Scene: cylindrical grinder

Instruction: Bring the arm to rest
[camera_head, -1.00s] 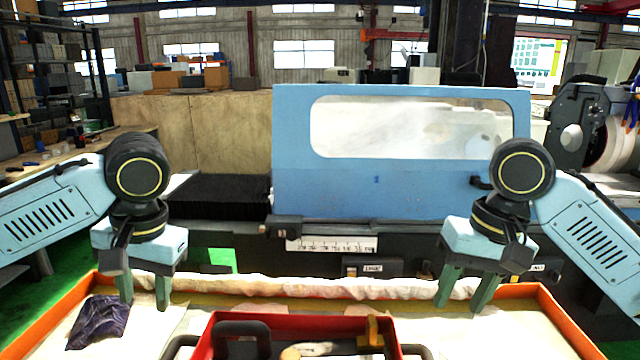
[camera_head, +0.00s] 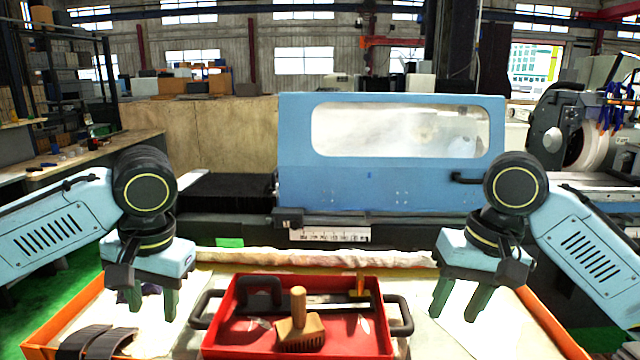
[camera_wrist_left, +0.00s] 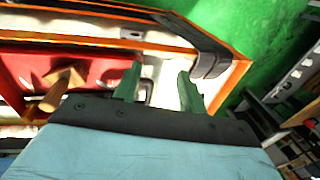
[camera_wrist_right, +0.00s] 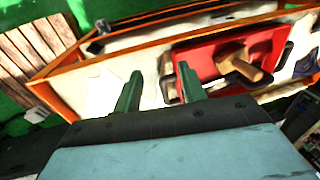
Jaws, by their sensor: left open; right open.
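My left gripper (camera_head: 155,300) is at the left in the head view, its two green fingers apart and pointing down, with nothing between them. It hangs over the left part of the orange-rimmed tray, left of the red box. In the left wrist view its fingers (camera_wrist_left: 158,82) are spread and empty. My right gripper (camera_head: 460,302) is at the right in the head view, fingers apart and empty, above the tray right of the red box. Its fingers (camera_wrist_right: 158,88) also show spread and empty in the right wrist view.
The red box (camera_head: 228,341) with black side handles holds a wooden-handled brush (camera_head: 299,325). A dark purple cloth is partly hidden behind my left fingers. Black curved pieces (camera_head: 95,343) lie at the tray's front left. The blue grinder door (camera_head: 390,185) stands behind.

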